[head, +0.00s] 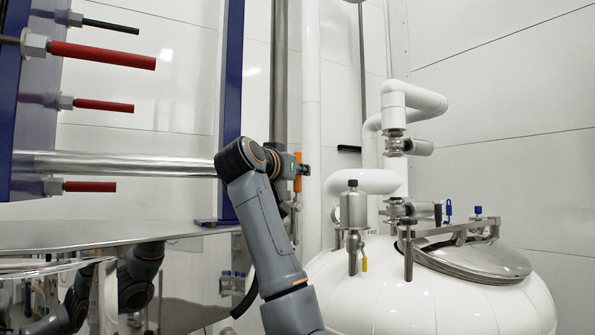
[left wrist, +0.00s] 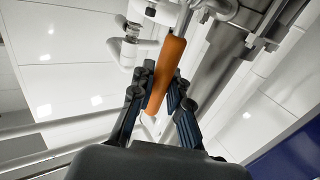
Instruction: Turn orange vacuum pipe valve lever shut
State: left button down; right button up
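The orange valve lever (head: 298,172) hangs upright on the vertical grey metal pipe (head: 280,75) in the head view. In the left wrist view the orange lever (left wrist: 166,72) is tilted, its free end lying between my fingers. My left gripper (head: 291,175) is at the lever, with its fingers mostly hidden behind the arm in the head view. In the left wrist view my left gripper (left wrist: 163,82) has one finger on each side of the lever. The fingers look spread, with some gap; contact is hard to judge. My right gripper does not show.
A white rounded tank (head: 400,300) with a metal lid (head: 475,260) and white pipes (head: 415,97) stands at the right. A shiny steel tank (head: 180,290) is at the lower left. A blue post (head: 231,80) and red-sleeved rods (head: 103,55) are at the left.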

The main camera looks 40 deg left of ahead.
pick_arm(q)
jog(key=shift+w+a+f, duration=0.1)
jog(key=shift+w+f, duration=0.1)
jog(key=shift+w, duration=0.05)
dwell(0.4)
